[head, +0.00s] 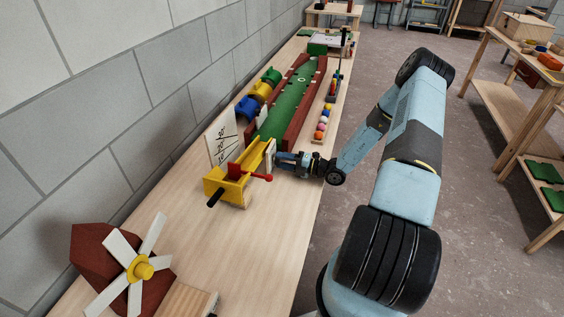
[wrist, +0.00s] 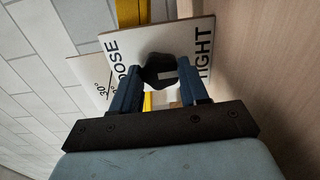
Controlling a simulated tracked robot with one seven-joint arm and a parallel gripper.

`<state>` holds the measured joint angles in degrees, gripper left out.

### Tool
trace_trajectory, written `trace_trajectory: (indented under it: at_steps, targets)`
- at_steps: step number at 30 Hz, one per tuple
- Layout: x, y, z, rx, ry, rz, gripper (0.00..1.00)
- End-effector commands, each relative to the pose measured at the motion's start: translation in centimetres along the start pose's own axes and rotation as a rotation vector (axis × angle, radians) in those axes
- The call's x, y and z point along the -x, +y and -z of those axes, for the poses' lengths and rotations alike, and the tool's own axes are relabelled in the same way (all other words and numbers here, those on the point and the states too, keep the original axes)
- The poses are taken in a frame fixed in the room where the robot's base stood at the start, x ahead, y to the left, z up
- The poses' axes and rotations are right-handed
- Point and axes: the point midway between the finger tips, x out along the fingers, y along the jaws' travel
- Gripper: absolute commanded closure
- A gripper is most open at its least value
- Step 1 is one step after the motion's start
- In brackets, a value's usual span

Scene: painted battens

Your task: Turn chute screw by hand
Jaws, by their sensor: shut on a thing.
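The yellow chute (head: 232,175) stands tilted on the bench, with a red lever (head: 258,177) at its side and a black handle (head: 214,198) at its low end. A pale plate (wrist: 120,47) on its side reads TIGHT and, partly hidden, what looks like LOOSE. It also shows edge-on in the head view (head: 270,151). The dark chute screw (wrist: 158,66) sits in front of this plate. My gripper (head: 279,160) reaches in from the right and is shut on the screw, one blue finger on each side in the wrist view (wrist: 162,84). The head view hides the screw.
A white angle card (head: 222,135) stands behind the chute. A windmill (head: 140,268) stands at the near end. The bench between is clear.

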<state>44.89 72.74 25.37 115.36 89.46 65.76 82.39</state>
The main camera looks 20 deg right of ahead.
Motion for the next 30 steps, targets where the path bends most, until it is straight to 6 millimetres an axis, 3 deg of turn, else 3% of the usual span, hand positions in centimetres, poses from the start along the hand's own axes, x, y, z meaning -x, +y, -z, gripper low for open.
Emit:
trace_trajectory:
  at_steps: [9, 19, 23, 30]
  targets:
    - [0.2, -0.2, -0.1, 0.0, -0.003, 0.005, 0.3]
    - [0.7, -0.1, -0.1, 0.0, -0.002, 0.003, 0.3]
    - [2.3, -0.2, -0.1, -0.001, -0.002, 0.004, 0.3]
    - [7.0, -0.2, -0.2, 0.0, -0.004, 0.004, 0.3]
